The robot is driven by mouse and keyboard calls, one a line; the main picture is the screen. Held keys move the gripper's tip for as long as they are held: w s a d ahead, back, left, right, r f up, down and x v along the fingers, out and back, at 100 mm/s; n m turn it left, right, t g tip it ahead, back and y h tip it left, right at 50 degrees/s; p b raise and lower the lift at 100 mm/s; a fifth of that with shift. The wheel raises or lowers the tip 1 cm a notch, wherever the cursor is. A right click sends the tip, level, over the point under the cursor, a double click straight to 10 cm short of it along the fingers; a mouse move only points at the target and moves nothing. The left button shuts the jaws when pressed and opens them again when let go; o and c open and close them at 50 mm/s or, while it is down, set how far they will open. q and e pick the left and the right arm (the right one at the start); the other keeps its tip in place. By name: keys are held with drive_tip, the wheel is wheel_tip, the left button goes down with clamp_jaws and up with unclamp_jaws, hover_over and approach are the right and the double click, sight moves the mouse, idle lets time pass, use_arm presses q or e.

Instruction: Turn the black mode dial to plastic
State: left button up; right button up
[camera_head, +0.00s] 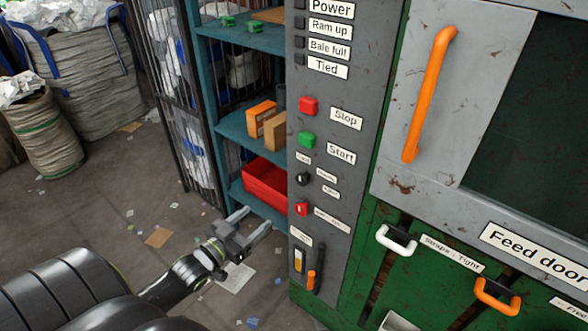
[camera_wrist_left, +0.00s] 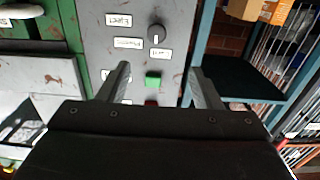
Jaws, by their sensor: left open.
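The black mode dial (camera_head: 303,179) is a small round knob on the grey control panel, below the green Start button, with small labels around it too small to read. In the left wrist view, which shows the panel upside down, the dial (camera_wrist_left: 157,34) has a pale pointer line; its labels are not clearly legible. My left gripper (camera_head: 258,218) is open and empty, to the left of and below the dial, apart from it. In the wrist view its fingers (camera_wrist_left: 159,70) frame the green button, with the dial beyond the tips. My right gripper is not in view.
The red Stop button (camera_head: 308,105), green Start button (camera_head: 306,139) and a lower red control (camera_head: 302,209) are close to the dial. An orange-tipped lever (camera_head: 311,281) sits below. A teal shelf (camera_head: 232,122) with a red bin (camera_head: 264,184) stands left of the panel.

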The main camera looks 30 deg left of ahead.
use_arm(q)
drive_tip(key=p, duration=0.2)
approach(300, 180)
drive_tip(key=w, duration=0.6)
drive_tip(key=shift+w+d+p, duration=0.2)
drive_tip(key=shift+w+p, duration=0.15)
drive_tip(key=shift+p, duration=0.05)
drive_tip(key=shift+w+d, duration=0.1)
drive_tip(key=shift+w, duration=0.75)
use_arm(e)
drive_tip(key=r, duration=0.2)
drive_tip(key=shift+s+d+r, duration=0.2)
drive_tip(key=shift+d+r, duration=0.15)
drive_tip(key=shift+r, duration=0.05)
